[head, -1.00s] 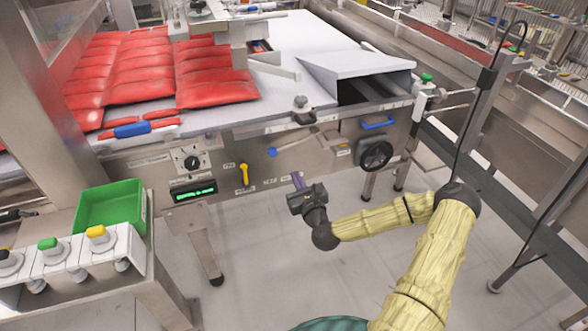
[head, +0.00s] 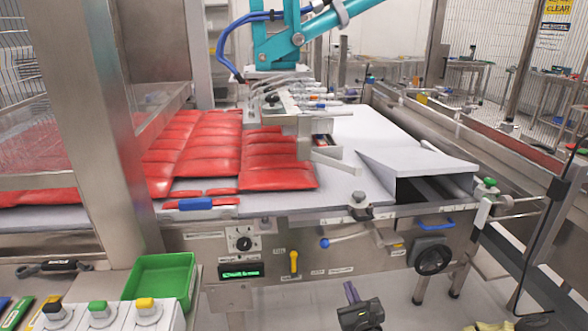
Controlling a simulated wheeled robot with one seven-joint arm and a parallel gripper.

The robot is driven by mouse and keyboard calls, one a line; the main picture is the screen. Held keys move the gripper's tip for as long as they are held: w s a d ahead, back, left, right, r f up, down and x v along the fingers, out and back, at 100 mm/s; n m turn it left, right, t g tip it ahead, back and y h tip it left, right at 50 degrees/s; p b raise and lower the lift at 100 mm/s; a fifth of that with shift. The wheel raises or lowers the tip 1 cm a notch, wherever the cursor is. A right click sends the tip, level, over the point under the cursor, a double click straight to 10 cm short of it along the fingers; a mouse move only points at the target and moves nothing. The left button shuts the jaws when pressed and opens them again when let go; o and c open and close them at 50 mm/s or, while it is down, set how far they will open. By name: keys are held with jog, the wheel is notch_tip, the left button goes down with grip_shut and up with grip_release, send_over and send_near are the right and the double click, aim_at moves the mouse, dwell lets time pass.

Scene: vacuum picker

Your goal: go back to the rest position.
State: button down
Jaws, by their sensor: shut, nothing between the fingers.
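My gripper (head: 351,291) is at the bottom of the head view, in front of the machine's front panel (head: 315,262). Its purple fingers are shut, with nothing seen between them. It hangs below and to the right of the yellow lever (head: 293,262), apart from the panel as far as I can tell.
Red pouches (head: 215,150) lie on the machine's bed under a teal picker arm (head: 290,40). A handwheel (head: 433,259) is on the panel at right. A green bin (head: 160,278) and a button box (head: 110,315) stand at lower left. Floor shows at lower right.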

jog(key=s+a+f+n+g+y, duration=0.25)
jog(key=s+a+n+g, duration=0.2)
jog(key=n, duration=0.55)
jog(key=s+a+f+n+g+y, duration=0.1)
jog(key=s+a+f+n+g, duration=0.25)
jog(key=n+g, duration=0.4)
jog(key=s+d+r+n+g+h, duration=0.3)
jog(key=s+r+n+h, duration=0.3)
jog(key=s+r+n, duration=0.85)
notch_tip(320, 180, up, 24)
jog(key=w+p, duration=0.1)
jog(key=p, duration=2.1)
jog(key=shift+w+d+f+n+g, duration=0.2)
jog(key=shift+w+n+g, duration=0.1)
jog(key=shift+w, duration=0.1)
jog(key=shift+y, duration=0.25)
